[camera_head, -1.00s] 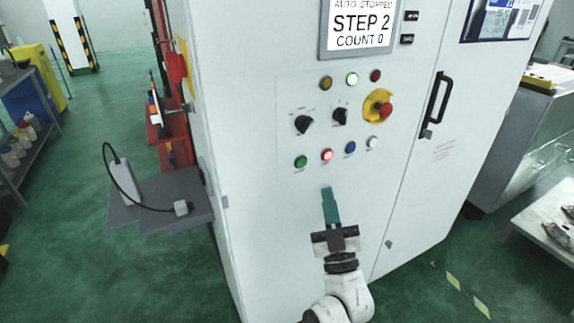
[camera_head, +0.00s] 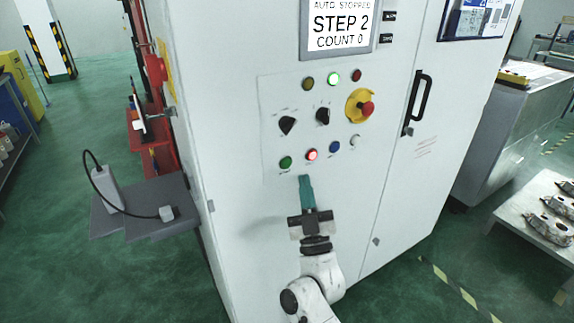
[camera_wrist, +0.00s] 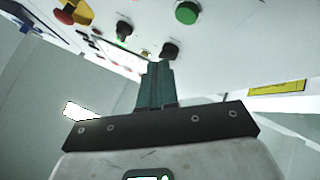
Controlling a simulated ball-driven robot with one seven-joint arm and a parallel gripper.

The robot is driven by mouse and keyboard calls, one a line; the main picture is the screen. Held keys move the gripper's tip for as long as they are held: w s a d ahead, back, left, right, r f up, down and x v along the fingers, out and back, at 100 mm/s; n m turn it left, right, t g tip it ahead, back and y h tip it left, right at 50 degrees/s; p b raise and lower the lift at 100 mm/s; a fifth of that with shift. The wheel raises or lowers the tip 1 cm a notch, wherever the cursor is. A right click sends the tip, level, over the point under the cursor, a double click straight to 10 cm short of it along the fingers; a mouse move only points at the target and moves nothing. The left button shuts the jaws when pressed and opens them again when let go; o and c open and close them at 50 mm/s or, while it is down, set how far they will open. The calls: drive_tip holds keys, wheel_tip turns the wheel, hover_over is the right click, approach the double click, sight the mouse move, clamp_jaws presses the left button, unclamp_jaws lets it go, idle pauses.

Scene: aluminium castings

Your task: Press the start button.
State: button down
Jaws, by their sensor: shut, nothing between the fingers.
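A green button (camera_head: 286,162) sits at the left end of the lower row on the white cabinet's control panel. It also shows in the wrist view (camera_wrist: 187,12). Its label is too small to read. A lit red button (camera_head: 311,155) is to its right. My gripper (camera_head: 305,178) is shut and empty, its teal fingers pointing up just below these two buttons in the head view. In the wrist view the fingertips (camera_wrist: 159,66) appear below the green button and apart from it.
The panel also bears a blue button (camera_head: 334,147), a white button (camera_head: 355,140), black knobs (camera_head: 287,125) and a red emergency stop (camera_head: 367,108). The screen (camera_head: 340,27) reads AUTO STOPPED, STEP 2, COUNT 0. A grey shelf (camera_head: 140,226) juts out left of the cabinet.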

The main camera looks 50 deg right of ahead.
drive_tip(key=shift+w+d, duration=0.2)
drive_tip(key=shift+w, duration=0.5)
drive_tip(key=shift+w+d, duration=0.25)
drive_tip(key=shift+w, duration=0.5)
drive_tip(key=shift+w+d, duration=0.2)
drive_tip(key=shift+w, duration=0.5)
drive_tip(key=shift+w, duration=0.1)
idle(0.3)
drive_tip(key=shift+w+d, duration=0.1)
drive_tip(key=shift+w, duration=0.2)
drive_tip(key=shift+w+d, duration=0.1)
drive_tip(key=shift+w, duration=0.3)
idle(0.8)
drive_tip(key=shift+s, duration=0.15)
drive_tip(key=shift+s+a, duration=0.2)
drive_tip(key=shift+s, duration=0.45)
drive_tip(key=s, duration=0.2)
drive_tip(key=s+a+p, duration=0.1)
drive_tip(key=s, duration=0.1)
drive_tip(key=shift+s+a, duration=0.2)
drive_tip(key=shift+s, duration=0.2)
